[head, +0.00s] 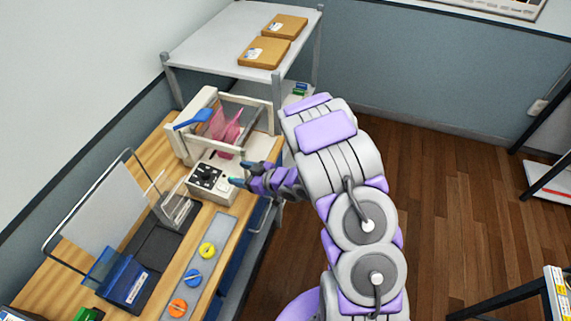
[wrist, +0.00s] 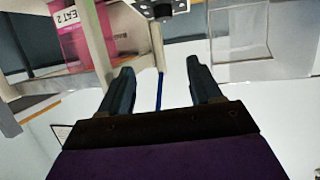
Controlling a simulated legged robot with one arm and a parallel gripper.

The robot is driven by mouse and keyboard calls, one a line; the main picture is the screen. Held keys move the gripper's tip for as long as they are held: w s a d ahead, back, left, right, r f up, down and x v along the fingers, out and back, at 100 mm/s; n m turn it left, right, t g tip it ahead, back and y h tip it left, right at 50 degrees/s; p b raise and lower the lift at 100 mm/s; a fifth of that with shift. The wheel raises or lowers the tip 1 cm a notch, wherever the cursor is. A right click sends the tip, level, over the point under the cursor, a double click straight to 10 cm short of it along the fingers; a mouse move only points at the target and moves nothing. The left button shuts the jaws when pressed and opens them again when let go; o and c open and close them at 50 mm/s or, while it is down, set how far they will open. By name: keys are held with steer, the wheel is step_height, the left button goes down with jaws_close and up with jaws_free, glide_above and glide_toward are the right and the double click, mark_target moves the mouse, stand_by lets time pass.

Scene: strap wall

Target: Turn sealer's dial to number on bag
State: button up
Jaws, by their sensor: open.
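The sealer (head: 187,148) is a beige machine with a blue lever, standing on the wooden bench. A pink bag (head: 226,128) hangs in it. In the wrist view the bag (wrist: 72,38) shows text ending in "EAT 2", partly cut off by the frame. The dial (head: 207,176) is dark, on a pale box at the sealer's front; its setting is too small to read. In the wrist view a dark part, apparently the dial (wrist: 158,8), is cut off at the top edge. My gripper (head: 245,174) is open and empty, just right of the dial box and apart from the dial.
A grey shelf (head: 215,40) with two brown parcels stands behind the sealer. Nearer on the bench are a clear stand (head: 178,208), a blue bin (head: 124,283) and a grey strip with yellow, blue and orange knobs (head: 193,277). Open wooden floor (head: 430,190) lies to the right.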

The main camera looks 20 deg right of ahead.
steer(key=w+d+n+g+y+b, duration=0.1)
steer(key=d+n+b, duration=0.1)
steer(key=b, duration=0.1)
steer(key=g+b, duration=0.2)
steer(key=b, duration=0.1)
glide_toward(207, 174)
steer(key=shift+n, duration=0.4)
steer(key=x, duration=0.9)
steer(key=shift+w, duration=0.2)
steer(key=shift+w+a+f+t, duration=0.1)
steer(key=shift+w+a+t, duration=0.05)
steer(key=shift+a+t, duration=0.15)
steer(key=shift+m+b, duration=0.3)
steer(key=shift+b, duration=0.65)
steer(key=m+t+h+b, duration=0.1)
steer(key=m+t+b, duration=0.1)
steer(key=b, duration=0.3)
steer(key=shift+h+b, duration=0.3)
steer(key=shift+b, duration=0.1)
